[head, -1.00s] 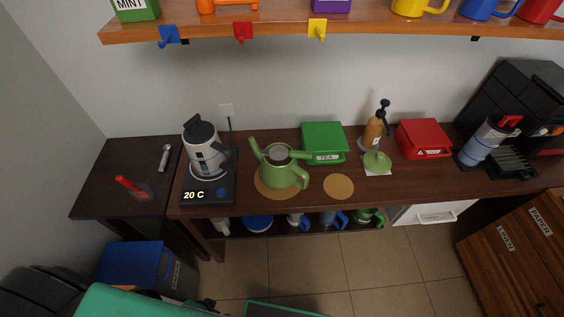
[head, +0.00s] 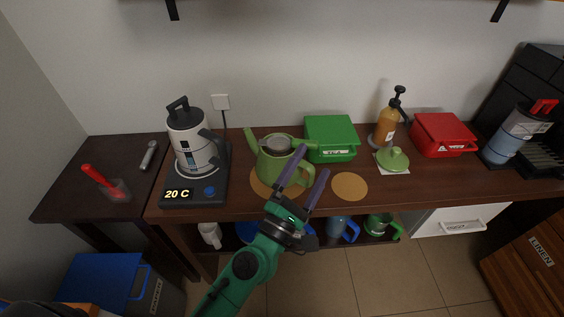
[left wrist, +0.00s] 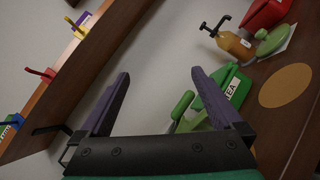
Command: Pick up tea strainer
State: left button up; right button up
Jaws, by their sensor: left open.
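The tea strainer (head: 277,144) is a grey round piece set in the open top of the green teapot (head: 268,168), seen in the head view. The teapot stands on a round cork mat on the dark counter. My left gripper (head: 314,160) is open and empty, its purple fingers pointing up and away in front of the teapot's right side and handle. In the left wrist view the gripper (left wrist: 160,75) is spread wide, with green parts, probably the teapot, partly hidden behind the right finger. The strainer cannot be made out there. My right gripper is not in view.
A kettle (head: 192,140) on its base stands left of the teapot. A green tea box (head: 330,136) is close behind right. A bare cork mat (head: 350,187), green lid (head: 392,158), pump bottle (head: 387,125) and red box (head: 443,134) are to the right.

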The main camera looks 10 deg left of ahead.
pick_arm(q)
jog(key=a+n+y, duration=0.1)
jog(key=n+y, duration=0.4)
jog(key=n, duration=0.3)
jog(key=n+g+y, duration=0.3)
jog(key=n+y, duration=0.1)
jog(key=n, duration=0.4)
send_near(305, 139)
jog(key=w, duration=0.3)
jog(key=w+p, duration=0.1)
jog(key=w, duration=0.3)
jog(key=w+f+p, duration=0.1)
jog(key=w, duration=0.2)
jog(key=shift+w+a, duration=0.2)
jog(key=shift+a, duration=0.1)
jog(key=shift+s+r, duration=0.1)
jog(key=shift+s, duration=0.05)
jog(key=c, duration=1.5)
notch_tip(305, 139, up, 20)
jog(key=p, duration=0.2)
jog(key=shift+p, duration=0.35)
